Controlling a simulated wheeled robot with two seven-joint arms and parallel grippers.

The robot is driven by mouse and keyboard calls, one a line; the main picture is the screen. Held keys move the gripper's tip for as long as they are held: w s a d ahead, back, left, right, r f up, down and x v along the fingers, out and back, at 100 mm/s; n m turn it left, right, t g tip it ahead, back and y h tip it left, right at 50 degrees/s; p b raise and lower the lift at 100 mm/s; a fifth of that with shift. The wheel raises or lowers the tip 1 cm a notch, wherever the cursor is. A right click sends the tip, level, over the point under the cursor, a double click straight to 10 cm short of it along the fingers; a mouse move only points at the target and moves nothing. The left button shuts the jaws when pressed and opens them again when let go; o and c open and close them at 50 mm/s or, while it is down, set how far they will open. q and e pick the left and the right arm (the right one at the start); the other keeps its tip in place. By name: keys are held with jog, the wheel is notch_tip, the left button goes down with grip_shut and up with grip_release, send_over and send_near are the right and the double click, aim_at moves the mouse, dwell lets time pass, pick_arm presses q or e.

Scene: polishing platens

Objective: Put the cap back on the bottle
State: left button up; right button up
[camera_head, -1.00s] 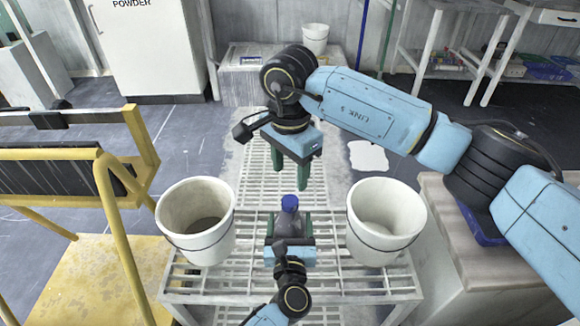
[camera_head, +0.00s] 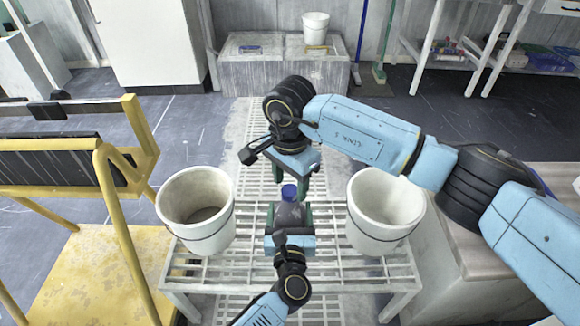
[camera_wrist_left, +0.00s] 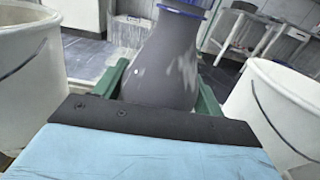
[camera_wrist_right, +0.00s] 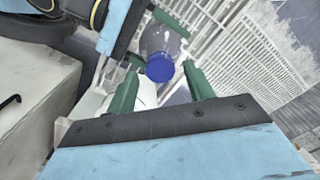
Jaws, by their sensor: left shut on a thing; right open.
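A white bucket (camera_head: 174,206) stands left of the bottle, and another bucket (camera_head: 408,218) stands right. The slatted rack (camera_head: 250,276) lies below. A yellow frame (camera_head: 118,215) is at the left. A pale counter (camera_head: 505,250) is under my right arm.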

jog(key=shift+f, duration=0.65)
